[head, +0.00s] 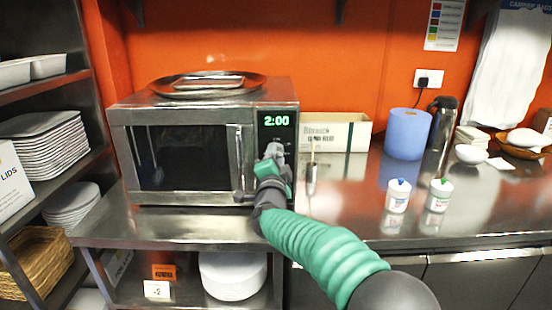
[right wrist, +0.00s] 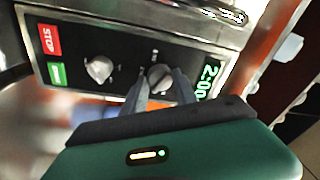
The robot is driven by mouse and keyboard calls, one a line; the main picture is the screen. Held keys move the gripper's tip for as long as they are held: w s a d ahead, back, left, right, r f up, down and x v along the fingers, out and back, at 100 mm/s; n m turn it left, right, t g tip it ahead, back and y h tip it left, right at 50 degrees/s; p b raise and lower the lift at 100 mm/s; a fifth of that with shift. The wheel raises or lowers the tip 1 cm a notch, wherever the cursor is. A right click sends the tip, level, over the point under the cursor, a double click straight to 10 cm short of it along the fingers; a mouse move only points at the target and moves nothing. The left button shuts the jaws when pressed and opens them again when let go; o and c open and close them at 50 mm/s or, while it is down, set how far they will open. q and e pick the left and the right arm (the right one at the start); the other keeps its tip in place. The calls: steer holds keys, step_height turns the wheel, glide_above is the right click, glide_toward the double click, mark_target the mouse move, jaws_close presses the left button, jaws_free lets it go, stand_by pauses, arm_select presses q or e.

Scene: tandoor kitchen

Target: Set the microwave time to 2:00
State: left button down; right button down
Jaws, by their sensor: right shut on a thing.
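The microwave (head: 183,150) stands on the steel counter with its door shut. Its green display (head: 276,121) reads 2:00, and the display also shows in the right wrist view (right wrist: 208,78). My right gripper (head: 272,155) is at the control panel below the display. In the right wrist view its two fingers (right wrist: 160,82) are shut on the upper knob (right wrist: 159,77), the one nearest the display. The second knob (right wrist: 99,69) is free, beside the red STOP button (right wrist: 50,40) and a green button (right wrist: 56,73). My left gripper is not in view.
A dark round tray (head: 207,85) lies on top of the microwave. A cardboard box (head: 345,131), a blue roll (head: 407,134) and two small white tubs (head: 398,196) stand to the right on the counter. Shelves with white plates (head: 48,140) are at the left.

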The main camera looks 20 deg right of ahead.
steer(key=shift+a+f, duration=0.1)
steer(key=shift+f, duration=0.2)
steer(key=c, duration=1.2)
jaws_free()
steer(key=shift+w, duration=0.1)
steer(key=shift+o, duration=1.2)
steer(key=shift+w, duration=0.15)
steer(key=v, duration=1.7)
steer(key=shift+r, duration=0.15)
